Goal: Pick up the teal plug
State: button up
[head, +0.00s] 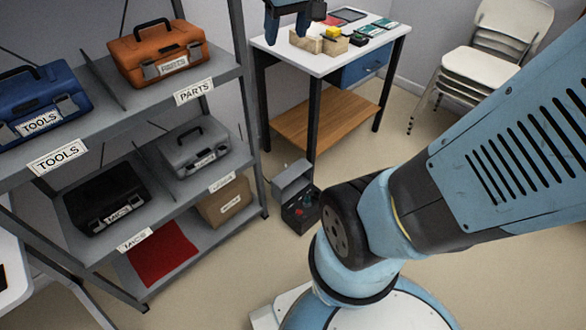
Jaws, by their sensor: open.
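I cannot make out a teal plug for certain. An open grey toolbox (293,181) on the floor beside the shelf holds small teal and red items, too small to identify. On the white table (286,48) at the back, small flat dark and teal pieces (370,30) lie towards the right; I cannot tell whether one is a plug. My gripper (287,32) shows at the top edge, partly cut off. Its two dark fingers are apart and point down over the left part of the table, with nothing seen between them.
A grey shelf (200,88) on the left carries several labelled cases. Stacked white chairs (482,66) stand at the back right. The floor (395,150) between table and chairs is clear.

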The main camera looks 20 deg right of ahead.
jog(key=w+d+f+n, duration=0.1)
jog(key=w+d+f, duration=0.15)
jog(key=w, duration=0.35)
jog(key=w+d+f+g, duration=0.1)
jog(key=w+f, duration=0.3)
jog(key=w, duration=0.3)
jog(key=w+d+f+n, duration=0.1)
jog(key=w+d+f, duration=0.1)
jog(key=w+f, duration=0.3)
jog(key=w+d+f+n+g, duration=0.1)
jog(key=w+d+f, duration=0.2)
jog(key=w+f, duration=0.55)
jog(key=w+d+f+n+g, duration=0.1)
jog(key=w+d+f, duration=0.35)
jog(key=f, duration=0.65)
jog(key=n+g, duration=0.2)
jog(key=n, duration=0.1)
send_over(307, 196)
notch_tip(307, 196, down, 53)
jog(key=f, duration=0.8)
jog(key=shift+s+d+f, duration=0.15)
jog(key=shift+s+d, duration=0.1)
jog(key=shift+d, duration=0.05)
jog(key=shift+w+a+f, duration=0.1)
jog(key=shift+a+f, duration=0.05)
jog(key=shift+f, duration=1.2)
jog(key=shift+a+f, duration=0.15)
jog(key=shift+f, duration=1.15)
